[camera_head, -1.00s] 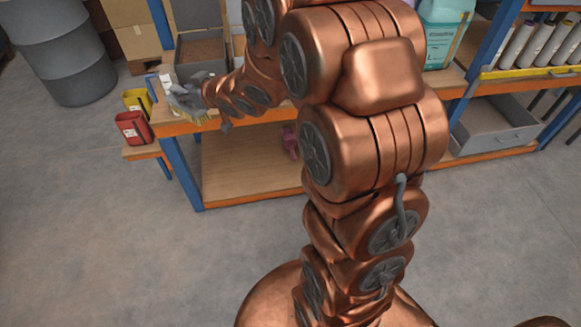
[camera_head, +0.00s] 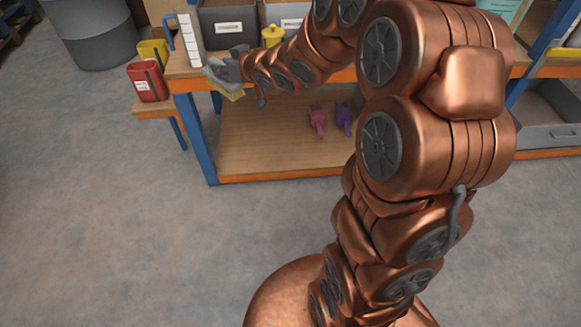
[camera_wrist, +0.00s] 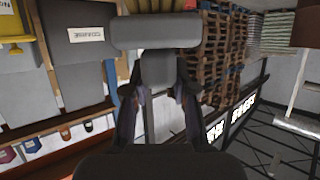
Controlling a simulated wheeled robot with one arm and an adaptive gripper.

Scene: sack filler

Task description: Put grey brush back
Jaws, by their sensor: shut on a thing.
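My gripper (camera_head: 228,70) is at the front left corner of the workbench, beyond my outstretched arm. It is shut on the grey brush, whose pale yellow bristles (camera_head: 233,96) point down just outside the bench's orange edge. In the wrist view the grey brush (camera_wrist: 155,33) shows as a wide grey block with a shorter part behind it, between the dark fingers of my gripper (camera_wrist: 160,100). A red holder (camera_head: 148,82) and a yellow holder (camera_head: 154,51) stand on a small side shelf left of the bench. I cannot see inside them.
The workbench (camera_head: 178,66) carries a white upright strip (camera_head: 190,40), a labelled grey bin (camera_head: 228,25) and a yellow pot (camera_head: 272,36). Pink (camera_head: 317,120) and purple (camera_head: 343,118) items are on the lower shelf (camera_head: 250,150). A grey drum (camera_head: 92,35) stands behind. The floor at left is clear.

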